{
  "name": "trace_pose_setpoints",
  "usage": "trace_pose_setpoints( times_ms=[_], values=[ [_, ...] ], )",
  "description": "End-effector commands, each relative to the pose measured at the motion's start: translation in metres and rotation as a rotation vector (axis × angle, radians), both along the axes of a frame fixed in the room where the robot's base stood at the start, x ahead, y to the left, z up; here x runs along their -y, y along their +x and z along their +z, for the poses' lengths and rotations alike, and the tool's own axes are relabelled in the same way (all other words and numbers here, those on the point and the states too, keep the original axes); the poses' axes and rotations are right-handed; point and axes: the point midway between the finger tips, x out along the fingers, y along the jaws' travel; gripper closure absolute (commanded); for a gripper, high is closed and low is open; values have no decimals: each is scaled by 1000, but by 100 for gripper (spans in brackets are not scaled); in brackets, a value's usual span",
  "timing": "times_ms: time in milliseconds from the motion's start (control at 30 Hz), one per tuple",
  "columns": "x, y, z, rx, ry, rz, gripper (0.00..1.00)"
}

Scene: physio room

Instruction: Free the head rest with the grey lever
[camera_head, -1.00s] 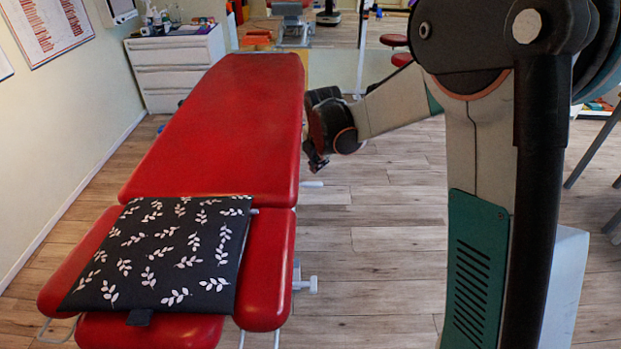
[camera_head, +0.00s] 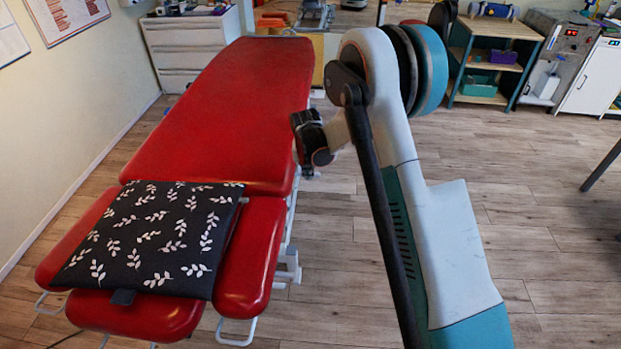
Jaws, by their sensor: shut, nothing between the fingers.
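A red treatment table (camera_head: 225,110) runs away from me on the left. Its head rest (camera_head: 140,312) is the near red section, between two side pads, one of which is the right side pad (camera_head: 250,255). A dark cushion with white leaves (camera_head: 150,238) covers most of the head rest. My gripper (camera_head: 307,172) is shut and empty, low beside the table's right edge, near the joint of the main section. Pale metal parts (camera_head: 288,268) show under the right side.
A white drawer unit (camera_head: 190,45) stands at the far left by the wall. A wooden shelf (camera_head: 490,65) and a white cabinet (camera_head: 595,80) stand at the back right. The wooden floor (camera_head: 540,220) right of my arm is mostly clear.

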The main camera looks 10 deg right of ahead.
Motion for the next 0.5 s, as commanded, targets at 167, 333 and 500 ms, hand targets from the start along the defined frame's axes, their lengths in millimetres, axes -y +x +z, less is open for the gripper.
trace_pose_setpoints(
  times_ms=[167,333,500],
  values=[
    [0,0,-1,0,0,-1,100],
    [1,4,-14,0,1,-2,100],
    [4,12,-44,1,1,-3,100]
  ],
)
